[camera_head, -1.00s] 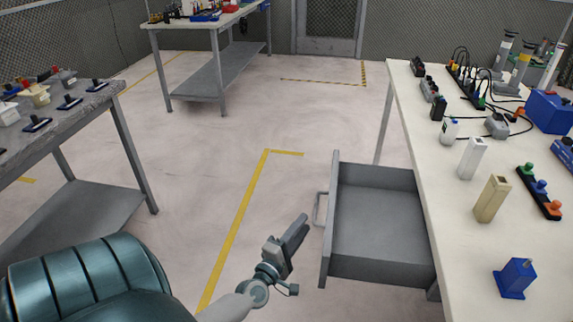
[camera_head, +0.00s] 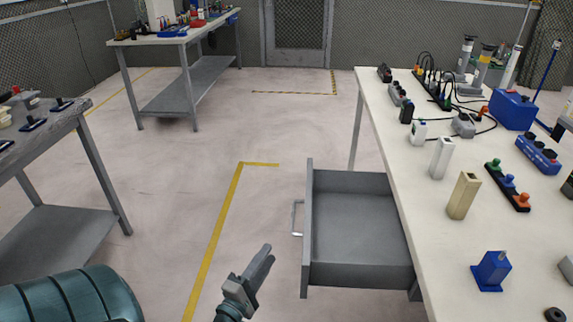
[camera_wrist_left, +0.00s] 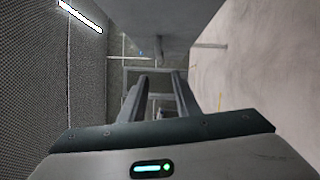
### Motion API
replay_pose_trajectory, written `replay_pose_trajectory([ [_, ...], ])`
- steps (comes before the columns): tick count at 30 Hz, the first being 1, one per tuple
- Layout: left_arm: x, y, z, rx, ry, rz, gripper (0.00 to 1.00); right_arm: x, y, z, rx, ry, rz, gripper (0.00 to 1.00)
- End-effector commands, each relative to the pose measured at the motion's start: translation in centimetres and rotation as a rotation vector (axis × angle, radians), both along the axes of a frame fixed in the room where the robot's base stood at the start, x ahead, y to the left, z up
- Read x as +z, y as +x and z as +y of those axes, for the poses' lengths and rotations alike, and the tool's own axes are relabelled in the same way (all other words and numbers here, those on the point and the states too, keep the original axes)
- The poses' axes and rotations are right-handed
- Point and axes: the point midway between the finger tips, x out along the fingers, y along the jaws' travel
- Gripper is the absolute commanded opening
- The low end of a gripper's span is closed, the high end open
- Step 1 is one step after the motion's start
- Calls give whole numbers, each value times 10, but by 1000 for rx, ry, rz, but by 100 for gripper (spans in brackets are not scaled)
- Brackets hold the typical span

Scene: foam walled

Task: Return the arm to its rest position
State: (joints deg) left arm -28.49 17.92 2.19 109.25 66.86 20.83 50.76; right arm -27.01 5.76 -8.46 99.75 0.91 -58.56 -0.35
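My left gripper (camera_head: 262,262) is low in the middle of the head view, over the bare floor and left of the open drawer. It is apart from the drawer's handle. In the left wrist view its two fingers (camera_wrist_left: 160,98) stand apart with nothing held between them. My right gripper is in neither view.
The grey drawer (camera_head: 360,272) stands open and looks empty, with its handle (camera_head: 296,218) facing left. It hangs under the white table (camera_head: 432,240) with several items on it. A grey table (camera_head: 72,222) stands at left. Floor between them is clear.

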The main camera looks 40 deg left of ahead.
Motion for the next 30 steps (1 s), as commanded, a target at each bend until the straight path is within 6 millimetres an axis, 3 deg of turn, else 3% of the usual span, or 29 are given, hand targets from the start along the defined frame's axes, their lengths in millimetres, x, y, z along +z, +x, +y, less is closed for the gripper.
replay_pose_trajectory([
  [8, -1, 0, -1, -2, 5, 4, 29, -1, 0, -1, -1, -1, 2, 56],
  [14, -27, 1, -19, -44, 119, 87, 29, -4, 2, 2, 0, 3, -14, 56],
  [17, -57, 0, -40, -100, 252, 179, 29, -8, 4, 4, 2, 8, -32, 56],
  [23, -148, -20, -100, -305, 629, 431, 29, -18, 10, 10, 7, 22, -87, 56],
  [26, -199, -42, -132, -449, 840, 556, 29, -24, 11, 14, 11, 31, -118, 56],
  [30, -265, -85, -171, -681, 1129, 705, 29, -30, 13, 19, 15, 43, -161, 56],
])
